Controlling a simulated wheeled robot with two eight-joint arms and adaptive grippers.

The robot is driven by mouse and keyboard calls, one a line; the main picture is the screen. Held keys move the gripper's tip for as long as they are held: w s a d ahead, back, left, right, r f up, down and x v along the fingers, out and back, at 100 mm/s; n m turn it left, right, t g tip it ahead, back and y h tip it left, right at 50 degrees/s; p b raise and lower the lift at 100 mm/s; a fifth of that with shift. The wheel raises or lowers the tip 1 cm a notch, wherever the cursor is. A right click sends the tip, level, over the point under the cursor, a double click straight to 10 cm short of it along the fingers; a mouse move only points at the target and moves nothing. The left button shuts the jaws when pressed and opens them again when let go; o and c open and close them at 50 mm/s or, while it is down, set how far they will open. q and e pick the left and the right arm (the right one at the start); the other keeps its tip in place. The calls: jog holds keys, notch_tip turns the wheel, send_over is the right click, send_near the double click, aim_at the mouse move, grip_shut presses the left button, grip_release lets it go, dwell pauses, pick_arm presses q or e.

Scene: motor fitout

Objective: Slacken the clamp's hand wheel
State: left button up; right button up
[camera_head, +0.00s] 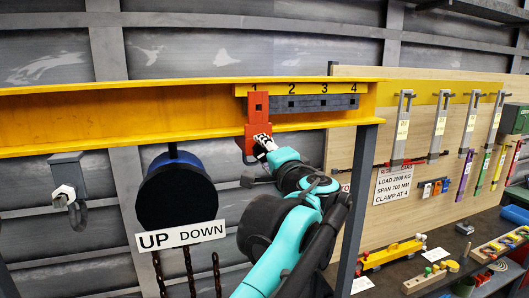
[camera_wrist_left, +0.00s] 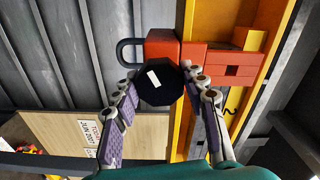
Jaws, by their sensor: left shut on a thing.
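The clamp (camera_head: 257,110) is an orange-red block on the yellow beam, under the number 1. It also shows in the left wrist view (camera_wrist_left: 163,45), with a dark shackle beside it. The clamp's hand wheel (camera_wrist_left: 160,84) is a black, many-sided knob with a white mark on its face. My left gripper (camera_head: 262,146) is up at the clamp's lower part in the head view. In the left wrist view my left gripper's fingers (camera_wrist_left: 165,92) are closed on opposite sides of the wheel. In the head view the gripper hides the wheel. My right gripper is not in view.
The yellow beam (camera_head: 60,118) carries a numbered grey strip (camera_head: 315,103). A black-and-blue hoist (camera_head: 177,195) with chains hangs left of the clamp, by an UP DOWN sign (camera_head: 181,236). A sign (camera_head: 392,184) reads "CLAMP AT 4". A cluttered bench (camera_head: 440,240) stands right.

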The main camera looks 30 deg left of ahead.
pick_arm(q)
jog(key=n, duration=0.5)
jog(key=shift+n, duration=0.4)
dwell(0.4)
jog(key=o, duration=1.2)
jog(key=shift+w+a, duration=0.1)
jog(key=shift+c, duration=0.2)
jog(key=v, duration=1.2)
